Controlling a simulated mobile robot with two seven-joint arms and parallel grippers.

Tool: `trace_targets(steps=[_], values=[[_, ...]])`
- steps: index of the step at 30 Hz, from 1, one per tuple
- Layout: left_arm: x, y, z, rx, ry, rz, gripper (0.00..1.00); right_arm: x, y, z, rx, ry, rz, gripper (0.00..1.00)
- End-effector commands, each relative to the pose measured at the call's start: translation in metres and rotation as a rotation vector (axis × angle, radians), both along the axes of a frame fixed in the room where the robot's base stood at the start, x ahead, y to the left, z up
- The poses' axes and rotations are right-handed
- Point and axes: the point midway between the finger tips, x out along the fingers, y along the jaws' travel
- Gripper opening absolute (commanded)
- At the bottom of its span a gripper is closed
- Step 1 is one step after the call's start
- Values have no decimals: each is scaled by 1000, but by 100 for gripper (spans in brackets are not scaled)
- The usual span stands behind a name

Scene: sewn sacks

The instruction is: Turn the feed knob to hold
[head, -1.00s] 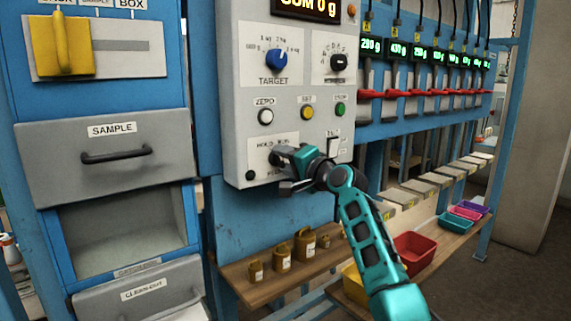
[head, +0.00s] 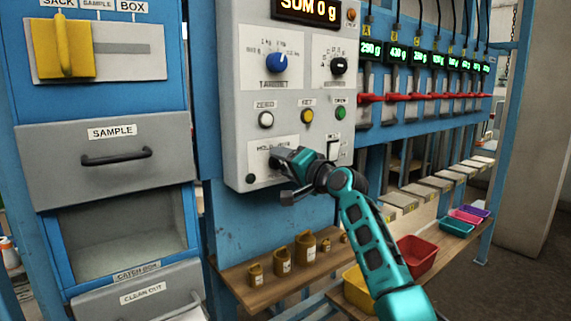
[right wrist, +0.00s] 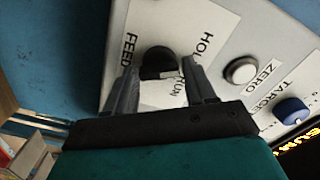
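The feed knob is a black knob (right wrist: 158,62) on a white plate lettered FEED, HOLD and RUN, seen close up in the right wrist view. In the head view the knob (head: 273,161) is at the lower left of the grey panel, partly hidden by my right gripper. My right gripper (head: 281,164) is at the panel, in front of the knob. In the right wrist view its two fingers (right wrist: 160,70) stand apart on either side of the knob, with slim gaps seeming to show. The knob's pointer setting is unclear. My left gripper is in neither view.
The grey panel (head: 239,100) also has a blue TARGET knob (head: 277,63), a second black knob (head: 339,66) and push buttons. Several brass weights stand on a wooden shelf (head: 262,297) below. Coloured bins and red levers are to the right, grey drawers to the left.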

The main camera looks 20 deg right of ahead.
Motion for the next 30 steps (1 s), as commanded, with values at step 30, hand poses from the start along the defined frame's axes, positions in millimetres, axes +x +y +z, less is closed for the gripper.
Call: trace_targets(steps=[30], values=[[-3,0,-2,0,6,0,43,-75,-28,-1,0,0,-1,70]])
